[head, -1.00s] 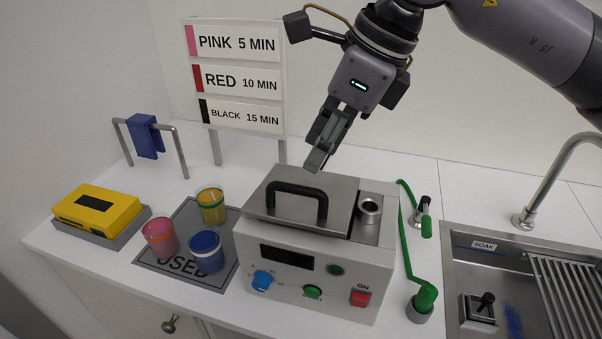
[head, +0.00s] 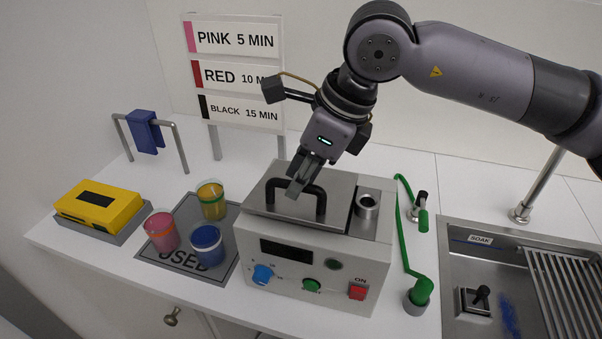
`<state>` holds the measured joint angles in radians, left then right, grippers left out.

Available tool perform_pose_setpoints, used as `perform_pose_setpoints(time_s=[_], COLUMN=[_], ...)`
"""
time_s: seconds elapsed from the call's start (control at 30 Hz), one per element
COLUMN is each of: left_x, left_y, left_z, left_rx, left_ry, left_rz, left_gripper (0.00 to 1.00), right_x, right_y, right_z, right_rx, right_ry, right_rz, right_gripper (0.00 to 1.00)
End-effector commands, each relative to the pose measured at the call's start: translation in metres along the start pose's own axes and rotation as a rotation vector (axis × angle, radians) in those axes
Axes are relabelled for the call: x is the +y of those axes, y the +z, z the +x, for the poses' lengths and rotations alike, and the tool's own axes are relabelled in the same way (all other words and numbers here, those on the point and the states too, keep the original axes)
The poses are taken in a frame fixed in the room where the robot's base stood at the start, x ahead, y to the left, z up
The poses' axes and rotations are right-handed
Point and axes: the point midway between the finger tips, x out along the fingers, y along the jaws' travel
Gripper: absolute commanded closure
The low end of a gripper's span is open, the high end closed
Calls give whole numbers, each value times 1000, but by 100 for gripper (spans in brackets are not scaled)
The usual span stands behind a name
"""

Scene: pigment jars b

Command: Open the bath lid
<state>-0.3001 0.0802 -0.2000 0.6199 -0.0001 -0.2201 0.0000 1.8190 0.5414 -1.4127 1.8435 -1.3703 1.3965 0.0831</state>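The bath (head: 300,289) is a light grey box with a dark display, a blue knob, a green button and a red ON switch. Its grey metal lid (head: 336,215) lies flat and closed on top, with a black arched handle (head: 321,205). My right gripper (head: 294,190) points down at the handle, its fingers overlapping the handle's top bar in the head view. Whether the fingers touch or enclose the bar, and how far apart they are, I cannot tell. My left gripper is not in view.
Pink (head: 161,232), blue (head: 207,246) and yellow (head: 211,200) jars stand on the grey USED mat (head: 168,264) left of the bath. A metal cup (head: 367,205) sits at the bath top's right. Green hose (head: 404,245) and sink (head: 455,232) lie to the right. A sign stands behind.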

Motion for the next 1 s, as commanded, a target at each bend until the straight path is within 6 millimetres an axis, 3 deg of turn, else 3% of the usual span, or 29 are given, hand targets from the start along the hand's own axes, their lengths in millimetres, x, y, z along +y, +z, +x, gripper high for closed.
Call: perform_pose_setpoints(time_s=[0.3,1.0], left_x=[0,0], left_y=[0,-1], left_z=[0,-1], left_rx=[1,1], left_ry=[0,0], left_rz=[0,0], left_gripper=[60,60], right_x=[0,0], right_y=[0,1], right_z=[0,-2], right_rx=[0,-1], right_ry=[0,5], right_rz=[0,3], right_gripper=[100,100])
